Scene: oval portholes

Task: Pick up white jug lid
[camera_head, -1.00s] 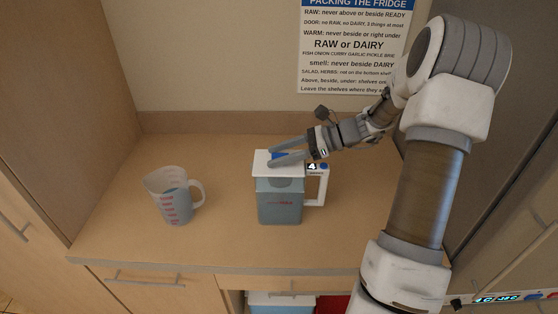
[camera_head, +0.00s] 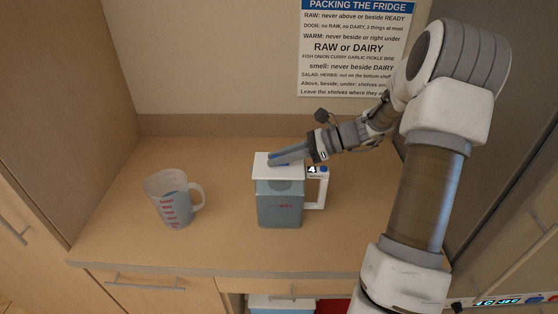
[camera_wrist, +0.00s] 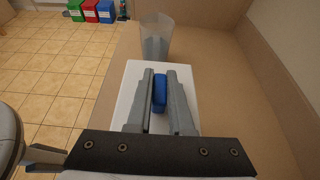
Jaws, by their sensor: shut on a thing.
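My gripper (camera_head: 272,160) reaches in from the right over the lid. In the wrist view its two fingers (camera_wrist: 160,76) lie on both sides of the blue knob, shut on it. The lid appears to rest on the jug; I cannot tell of any gap.
A clear measuring cup (camera_head: 174,200) with red marks stands to the left on the wooden counter (camera_head: 225,245). A wall sign (camera_head: 355,50) hangs behind. Green, red and blue boxes (camera_wrist: 90,10) stand on the floor. The counter between cup and jug is clear.

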